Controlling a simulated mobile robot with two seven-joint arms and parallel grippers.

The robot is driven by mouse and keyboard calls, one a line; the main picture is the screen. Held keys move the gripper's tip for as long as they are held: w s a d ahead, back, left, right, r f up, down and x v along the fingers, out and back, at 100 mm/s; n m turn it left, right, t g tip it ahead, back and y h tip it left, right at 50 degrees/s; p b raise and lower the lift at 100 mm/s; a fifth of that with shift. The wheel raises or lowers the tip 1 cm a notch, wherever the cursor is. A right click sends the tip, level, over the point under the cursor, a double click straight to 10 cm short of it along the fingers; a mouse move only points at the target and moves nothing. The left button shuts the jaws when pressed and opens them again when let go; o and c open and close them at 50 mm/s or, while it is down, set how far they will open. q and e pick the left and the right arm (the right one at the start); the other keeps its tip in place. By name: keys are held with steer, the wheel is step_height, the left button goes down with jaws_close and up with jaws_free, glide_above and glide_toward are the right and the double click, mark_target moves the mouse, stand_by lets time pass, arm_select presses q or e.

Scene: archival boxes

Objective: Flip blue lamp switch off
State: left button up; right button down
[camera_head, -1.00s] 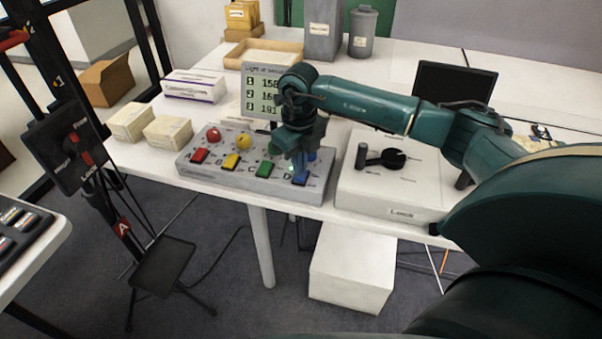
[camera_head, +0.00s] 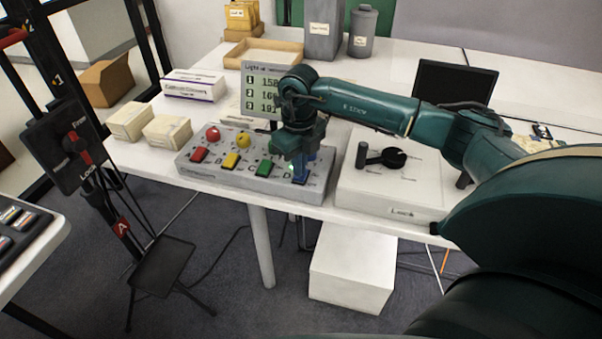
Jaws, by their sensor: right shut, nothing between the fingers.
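The grey switch box (camera_head: 225,178) on the white table has a row of red, yellow, green and blue rocker switches with coloured lamps behind them. The blue switch (camera_head: 301,181) is at the right end of the row, and my gripper covers most of it. The blue lamp (camera_head: 313,156) is mostly hidden behind the gripper; I cannot tell whether it is lit. My right gripper (camera_head: 299,175) is shut and empty, pointing down with its tips at the blue switch, apparently touching it. My left gripper is not in view.
A display with numbers (camera_head: 261,84) stands behind the switch box. A white box with a black lever (camera_head: 385,190) stands close on the right. The red switch (camera_head: 199,155), yellow switch (camera_head: 231,160) and green switch (camera_head: 264,168) lie to the left. Cream boxes (camera_head: 167,132) stand farther left.

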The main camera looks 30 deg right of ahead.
steer(key=shift+f+b, duration=0.5)
steer(key=shift+f, duration=0.2)
steer(key=shift+r, duration=0.15)
steer(key=shift+r+p, duration=2.65)
steer(key=shift+r, duration=0.8)
steer(key=shift+a+f, duration=0.1)
